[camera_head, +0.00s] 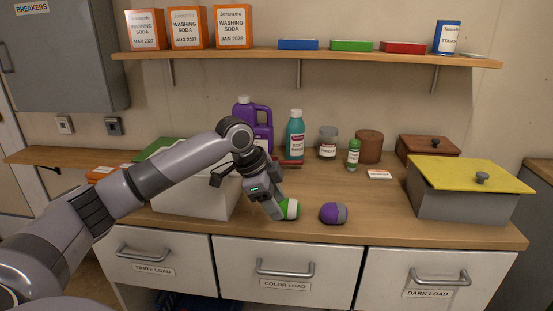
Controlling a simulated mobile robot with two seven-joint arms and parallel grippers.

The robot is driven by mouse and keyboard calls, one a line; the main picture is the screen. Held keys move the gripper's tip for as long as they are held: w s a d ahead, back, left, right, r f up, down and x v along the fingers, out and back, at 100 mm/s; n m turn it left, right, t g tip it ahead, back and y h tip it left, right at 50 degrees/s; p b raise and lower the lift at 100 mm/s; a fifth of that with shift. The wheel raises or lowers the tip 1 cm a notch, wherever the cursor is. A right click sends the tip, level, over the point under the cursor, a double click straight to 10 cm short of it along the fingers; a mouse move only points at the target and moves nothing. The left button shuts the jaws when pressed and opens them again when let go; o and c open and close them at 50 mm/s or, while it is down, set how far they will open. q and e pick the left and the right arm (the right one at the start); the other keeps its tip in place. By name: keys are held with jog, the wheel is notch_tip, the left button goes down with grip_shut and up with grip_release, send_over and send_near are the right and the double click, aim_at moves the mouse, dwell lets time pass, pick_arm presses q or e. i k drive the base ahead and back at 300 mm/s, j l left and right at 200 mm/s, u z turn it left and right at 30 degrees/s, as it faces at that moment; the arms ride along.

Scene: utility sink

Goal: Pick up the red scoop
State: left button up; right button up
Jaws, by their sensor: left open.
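A small red item (291,162), which looks like the red scoop, lies on the counter in front of the teal bottle; it is small in view and partly hidden by my gripper, so its shape is hard to tell. My left gripper (267,201) is open and points down toward the counter, in front of and to the left of the red item. A rolled green and white bundle (292,209) is right beside its fingertips; I cannot tell whether they touch. My right gripper is not in view.
A purple and grey bundle (333,213) lies to the right. A white bin (190,203) stands behind my left arm. A purple jug (263,117), teal bottle (295,136) and jars stand at the back. A grey box with yellow lid (470,176) is at right. A shelf (300,54) hangs above.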

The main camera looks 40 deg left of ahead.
aim_at(300, 161)
jog(key=i+j, duration=0.8)
